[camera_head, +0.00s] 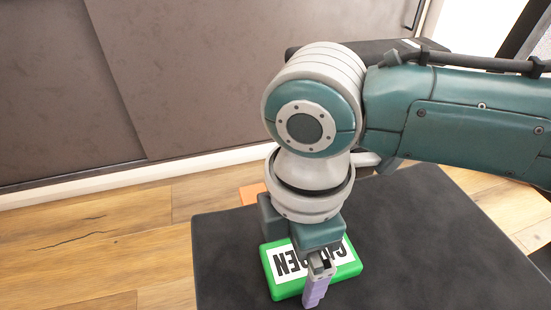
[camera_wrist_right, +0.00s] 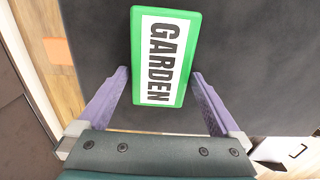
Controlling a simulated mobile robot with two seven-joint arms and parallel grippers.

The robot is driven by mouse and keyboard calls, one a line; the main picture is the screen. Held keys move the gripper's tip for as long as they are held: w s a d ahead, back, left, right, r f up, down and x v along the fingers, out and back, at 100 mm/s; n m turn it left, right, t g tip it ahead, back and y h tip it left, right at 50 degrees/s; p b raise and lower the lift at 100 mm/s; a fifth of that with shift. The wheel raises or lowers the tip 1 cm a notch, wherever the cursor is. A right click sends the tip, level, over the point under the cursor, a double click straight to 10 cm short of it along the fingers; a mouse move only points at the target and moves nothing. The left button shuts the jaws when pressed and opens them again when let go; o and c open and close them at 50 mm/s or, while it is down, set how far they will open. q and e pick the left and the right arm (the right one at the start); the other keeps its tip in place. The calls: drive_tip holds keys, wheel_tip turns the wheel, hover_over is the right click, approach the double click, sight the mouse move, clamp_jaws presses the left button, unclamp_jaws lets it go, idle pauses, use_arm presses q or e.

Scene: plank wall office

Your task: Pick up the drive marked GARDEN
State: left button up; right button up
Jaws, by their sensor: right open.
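The green drive with a white label reading GARDEN (camera_wrist_right: 165,58) lies flat on a dark table top. In the head view the drive (camera_head: 288,284) is partly hidden under my right gripper, and its lettering shows upside down. My right gripper (camera_wrist_right: 160,84) is open, with one purple finger on each side of the drive's near end. Gaps show between the fingers and the drive's sides. In the head view my right gripper (camera_head: 315,285) is right over the drive, pointing down. My left gripper is in neither view.
The dark table top (camera_head: 430,260) is bare to the right of the drive. An orange patch (camera_head: 251,193) shows beyond the table's far edge, near the wooden floor (camera_head: 80,245). A black object (camera_head: 370,50) is behind my right arm, by the dark wall panels (camera_head: 190,70).

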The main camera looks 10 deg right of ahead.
drive_tip(key=shift+c, duration=0.4)
drive_tip(key=c, duration=1.2)
drive_tip(key=shift+r, duration=0.1)
drive_tip(key=shift+c, duration=0.2)
